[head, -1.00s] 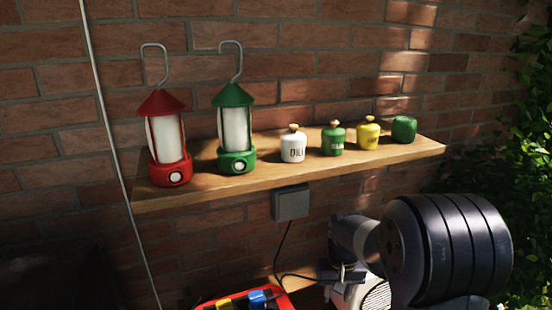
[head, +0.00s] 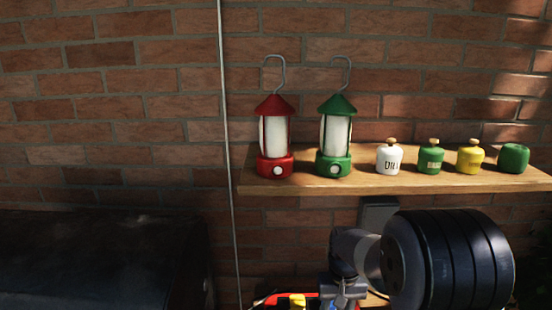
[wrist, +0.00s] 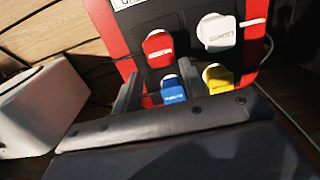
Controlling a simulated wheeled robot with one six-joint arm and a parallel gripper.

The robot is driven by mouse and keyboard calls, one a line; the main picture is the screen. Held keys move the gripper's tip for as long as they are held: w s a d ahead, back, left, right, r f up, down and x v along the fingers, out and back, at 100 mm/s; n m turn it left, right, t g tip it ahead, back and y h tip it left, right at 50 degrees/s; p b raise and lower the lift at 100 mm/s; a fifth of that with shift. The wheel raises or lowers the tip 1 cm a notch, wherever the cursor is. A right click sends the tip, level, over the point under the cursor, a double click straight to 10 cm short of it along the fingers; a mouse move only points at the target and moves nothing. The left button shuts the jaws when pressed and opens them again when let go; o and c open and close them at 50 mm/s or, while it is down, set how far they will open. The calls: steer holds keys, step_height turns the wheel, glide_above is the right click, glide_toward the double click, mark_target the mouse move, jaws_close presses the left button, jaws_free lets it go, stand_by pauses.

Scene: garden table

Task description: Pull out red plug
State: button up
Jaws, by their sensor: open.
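In the wrist view the red plug (wrist: 157,48) sits in a black-faced, red-edged socket block (wrist: 262,12). A white plug (wrist: 216,35) is to its right, with a blue plug (wrist: 172,90) and a yellow plug (wrist: 218,78) below. My gripper (wrist: 158,70) is open and empty. Its fingertips reach up to just below the red plug in the picture, and the blue plug shows between the fingers.
A wooden shelf (head: 400,183) above holds a red lantern (head: 274,140), a green lantern (head: 336,138) and several small jars. A grey box (head: 378,213) is under the shelf. In the wrist view a white object (wrist: 38,108) lies left, and a pale cable (wrist: 290,140) runs right.

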steer(key=o, duration=0.3)
steer(key=shift+o, duration=1)
steer(key=shift+f+b, duration=0.4)
steer(key=shift+f, duration=0.1)
step_height(320, 180, down, 8)
steer(key=b, duration=0.6)
steer(key=c, duration=1.4)
steer(key=shift+r, duration=0.1)
steer(key=shift+r+p, duration=0.1)
steer(key=shift+p, duration=0.25)
steer(key=shift+r+p, duration=2.2)
steer(key=shift+r, duration=0.65)
